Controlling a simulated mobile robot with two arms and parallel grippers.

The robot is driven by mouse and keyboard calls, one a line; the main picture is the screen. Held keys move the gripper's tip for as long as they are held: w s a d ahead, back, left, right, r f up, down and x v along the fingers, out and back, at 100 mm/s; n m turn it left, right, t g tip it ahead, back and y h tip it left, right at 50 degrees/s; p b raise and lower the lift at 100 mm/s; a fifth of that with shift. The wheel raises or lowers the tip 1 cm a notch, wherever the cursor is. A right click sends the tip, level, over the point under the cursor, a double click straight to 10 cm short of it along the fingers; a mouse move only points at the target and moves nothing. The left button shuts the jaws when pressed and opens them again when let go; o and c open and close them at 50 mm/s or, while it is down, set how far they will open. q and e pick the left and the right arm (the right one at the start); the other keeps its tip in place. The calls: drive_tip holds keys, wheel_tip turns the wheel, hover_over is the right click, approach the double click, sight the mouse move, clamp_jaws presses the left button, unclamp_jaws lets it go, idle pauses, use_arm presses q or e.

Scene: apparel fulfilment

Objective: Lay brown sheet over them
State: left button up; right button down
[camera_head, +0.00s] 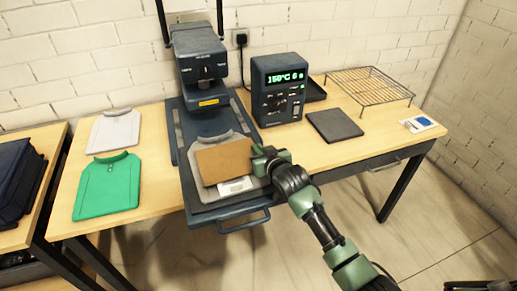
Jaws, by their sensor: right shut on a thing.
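The brown sheet (222,161) is a flat tan-brown rectangle over the middle of a grey garment (207,191). The garment lies on the lower plate of the heat press (200,65), and its collar shows above the sheet. A small white piece (236,186) shows on the garment below the sheet's lower edge. My right gripper (264,161) is shut on the sheet's right edge. I cannot tell whether the sheet touches the garment all over. What lies under the sheet is hidden. My left gripper is out of view.
A control box (278,90) reads 150°C. A dark pad (334,125), a wire rack (369,85) and a small blue-white item (418,124) lie to the right. A green garment (107,187) and a light grey one (114,131) lie left. The press handle (245,222) juts out in front.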

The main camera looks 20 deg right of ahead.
idle(0.4)
drive_tip(key=c, duration=1.5)
unclamp_jaws()
drive_tip(key=shift+s, duration=0.1)
drive_tip(key=v, duration=0.7)
drive_tip(key=shift+s+r, duration=0.1)
drive_tip(key=shift+s, duration=0.2)
